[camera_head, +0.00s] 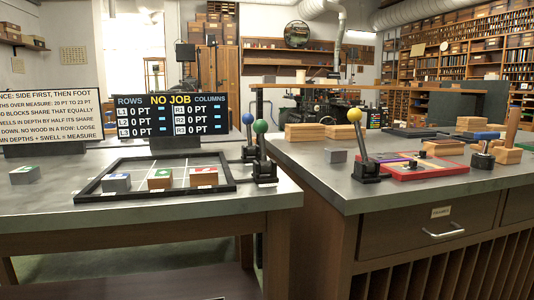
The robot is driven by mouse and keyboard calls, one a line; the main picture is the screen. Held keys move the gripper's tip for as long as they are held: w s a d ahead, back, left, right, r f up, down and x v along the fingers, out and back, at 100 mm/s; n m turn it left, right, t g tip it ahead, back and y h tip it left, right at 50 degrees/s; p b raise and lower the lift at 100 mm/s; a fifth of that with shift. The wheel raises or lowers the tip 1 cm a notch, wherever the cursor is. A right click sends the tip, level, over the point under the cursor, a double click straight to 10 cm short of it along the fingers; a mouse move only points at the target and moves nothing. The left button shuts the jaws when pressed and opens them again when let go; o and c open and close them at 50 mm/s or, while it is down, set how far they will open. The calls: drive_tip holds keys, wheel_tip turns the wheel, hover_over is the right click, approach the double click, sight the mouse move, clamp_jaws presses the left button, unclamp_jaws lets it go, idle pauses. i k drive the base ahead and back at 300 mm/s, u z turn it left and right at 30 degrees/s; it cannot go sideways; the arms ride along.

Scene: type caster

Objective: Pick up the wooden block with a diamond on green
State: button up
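A wooden block with a green top (160,182) sits in the black frame (228,184) on the left table, in the middle of the front row. A pale mark shows on its green top, but it is too small to tell whether it is a diamond. To its left in the frame is a grey block with a green top (116,185). To its right is a wooden block with a red top (204,180). Another grey block with a green top (25,178) lies outside the frame, at the table's left. My gripper is not in view.
Levers with blue, green and yellow knobs (354,115) stand near the gap between the left table (60,215) and the right bench (400,195). A scoreboard (172,117) and a text sign (50,117) stand behind the frame. A red tray (425,172) lies on the right bench.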

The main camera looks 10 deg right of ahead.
sight(158, 179)
drive_tip(key=z, duration=2.7)
drive_tip(key=k, duration=2.35)
drive_tip(key=u, duration=2.3)
drive_tip(key=i, duration=0.5)
drive_tip(key=z, duration=0.05)
